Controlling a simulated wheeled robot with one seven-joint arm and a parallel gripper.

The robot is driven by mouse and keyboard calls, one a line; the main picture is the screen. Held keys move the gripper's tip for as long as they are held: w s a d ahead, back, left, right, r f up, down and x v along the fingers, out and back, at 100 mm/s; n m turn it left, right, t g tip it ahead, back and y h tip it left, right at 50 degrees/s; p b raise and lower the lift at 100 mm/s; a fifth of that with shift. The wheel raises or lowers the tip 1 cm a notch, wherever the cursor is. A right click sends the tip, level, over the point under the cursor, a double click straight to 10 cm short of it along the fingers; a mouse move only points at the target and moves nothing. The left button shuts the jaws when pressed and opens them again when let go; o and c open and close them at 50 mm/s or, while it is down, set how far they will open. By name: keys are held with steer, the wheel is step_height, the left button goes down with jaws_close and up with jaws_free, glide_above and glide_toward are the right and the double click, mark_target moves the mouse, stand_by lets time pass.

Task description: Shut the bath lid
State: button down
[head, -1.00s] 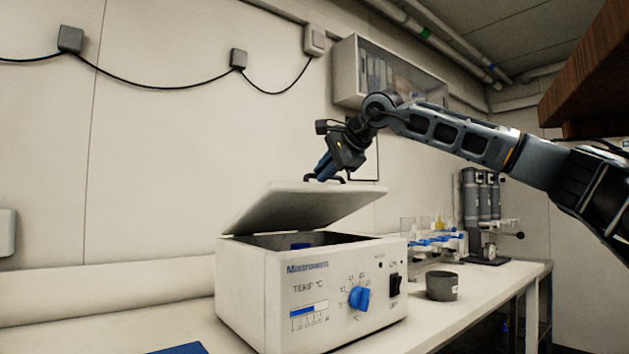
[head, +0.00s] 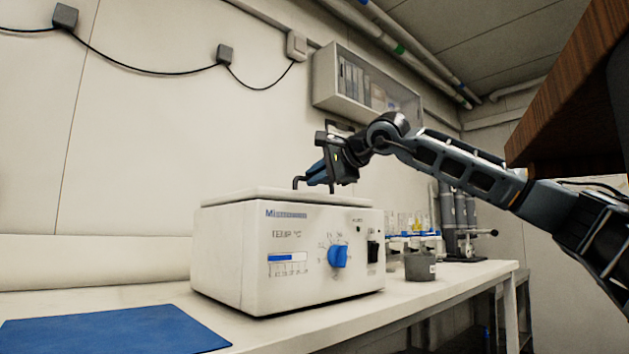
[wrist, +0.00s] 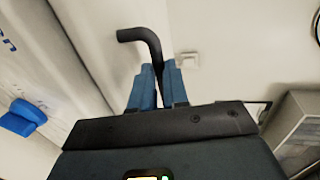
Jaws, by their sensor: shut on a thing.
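The white bath (head: 240,255) stands on the bench with a blue dial and a black switch on its front. Its white lid (head: 262,195) lies flat on top, and I see no gap along its front edge. A dark bent handle (head: 299,181) rises from the lid. My gripper (head: 312,181) is just above the lid, its blue fingers shut on the handle. In the wrist view the handle (wrist: 145,38) runs between the blue fingers, and part of it is hidden there. The bath's inside is hidden.
A blue mat (head: 110,325) lies on the bench at front left. A grey pot (head: 420,266) stands right of the bath, with glassware behind it. A wall cabinet (head: 365,85) hangs behind my arm. A wooden shelf (head: 575,95) juts in at upper right.

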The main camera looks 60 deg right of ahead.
steer(key=shift+a+f+b, duration=0.1)
steer(key=shift+f+b, duration=0.5)
steer(key=shift+f, duration=0.6)
steer(key=shift+s, duration=0.1)
steer(key=c, duration=1.1)
jaws_free()
steer(key=shift+s, duration=0.1)
steer(key=v, duration=0.2)
steer(key=p+v, duration=0.1)
steer(key=v, duration=0.5)
steer(key=shift+r, duration=0.45)
